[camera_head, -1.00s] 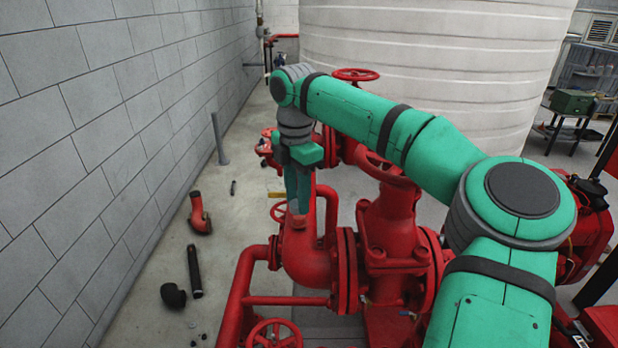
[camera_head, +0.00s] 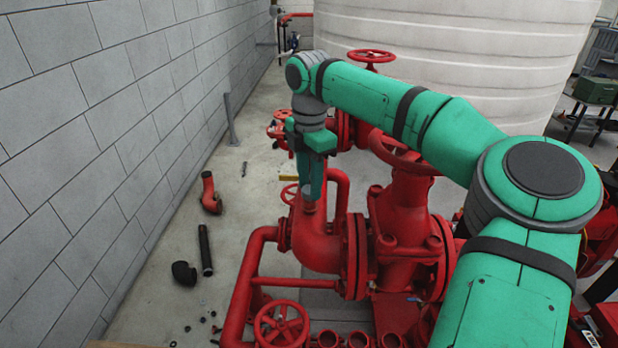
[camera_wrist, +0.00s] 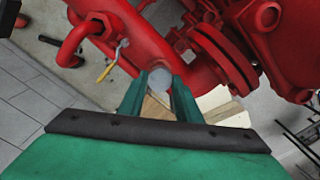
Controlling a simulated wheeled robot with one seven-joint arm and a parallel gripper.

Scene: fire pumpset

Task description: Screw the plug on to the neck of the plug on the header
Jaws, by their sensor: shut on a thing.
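My gripper (camera_head: 309,195) points down over the red header pipe (camera_head: 318,248) in the head view. It is shut on the plug, a small grey round piece (camera_wrist: 160,78) that shows between the fingertips (camera_wrist: 159,84) in the wrist view. The short neck (camera_head: 308,208) stands on top of the header's bend, right under the fingertips. The plug appears lined up over the neck or on it. The fingers hide the contact, so I cannot tell how far the threads engage.
A red valve body (camera_head: 405,225) and flanges stand close to the right of my gripper. A red handwheel (camera_head: 281,324) is in front. A loose red elbow (camera_head: 210,195), a black pipe (camera_head: 205,250) and a black elbow (camera_head: 184,273) lie on the floor by the grey wall (camera_head: 100,130).

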